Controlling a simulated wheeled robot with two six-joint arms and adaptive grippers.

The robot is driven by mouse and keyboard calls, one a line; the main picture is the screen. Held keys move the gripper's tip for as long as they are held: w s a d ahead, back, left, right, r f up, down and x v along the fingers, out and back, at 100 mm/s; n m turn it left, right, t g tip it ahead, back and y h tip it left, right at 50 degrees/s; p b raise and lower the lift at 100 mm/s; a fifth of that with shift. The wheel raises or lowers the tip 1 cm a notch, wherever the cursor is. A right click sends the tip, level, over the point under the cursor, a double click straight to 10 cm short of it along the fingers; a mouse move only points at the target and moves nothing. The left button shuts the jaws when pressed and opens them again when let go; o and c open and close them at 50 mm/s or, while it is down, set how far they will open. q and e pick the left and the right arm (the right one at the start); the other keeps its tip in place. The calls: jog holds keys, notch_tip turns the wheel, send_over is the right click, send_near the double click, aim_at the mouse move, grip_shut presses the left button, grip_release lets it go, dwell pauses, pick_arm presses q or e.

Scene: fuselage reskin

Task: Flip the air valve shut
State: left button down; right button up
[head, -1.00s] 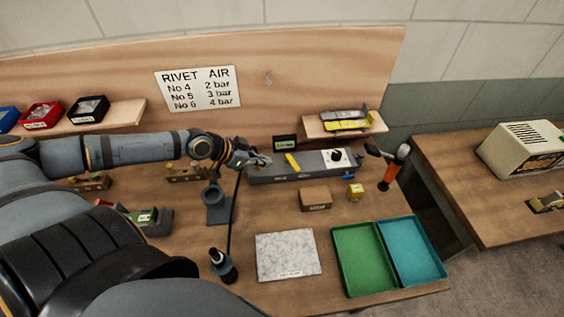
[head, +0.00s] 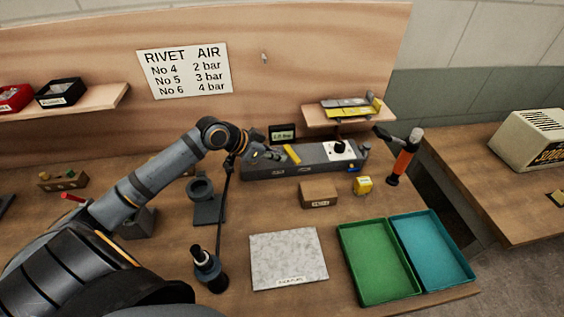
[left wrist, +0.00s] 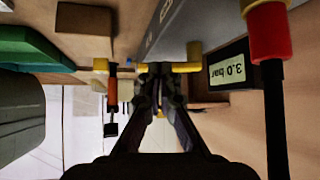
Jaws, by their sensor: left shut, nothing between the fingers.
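The air valve's yellow lever (head: 291,154) sits at the left part of the long grey air unit (head: 318,158), slanting across it in the head view. My left gripper (head: 275,155) is shut and empty, just left of the lever. In the left wrist view the shut fingertips (left wrist: 161,70) are beside the yellow lever (left wrist: 187,67), very close; I cannot tell whether they touch. A small display (head: 283,132) stands behind the unit; in the left wrist view it (left wrist: 228,68) reads 3.0 bar, upside down. My right gripper is not in view.
A black hose (head: 227,200) rises close to my left gripper. A dark stand (head: 207,202), a brown box (head: 318,194), a yellow block (head: 362,185) and an orange-handled tool (head: 403,158) are nearby. A pale plate (head: 287,258) and a green tray (head: 376,262) lie in front.

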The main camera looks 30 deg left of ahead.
pick_arm(q)
jog(key=shift+x, duration=0.9)
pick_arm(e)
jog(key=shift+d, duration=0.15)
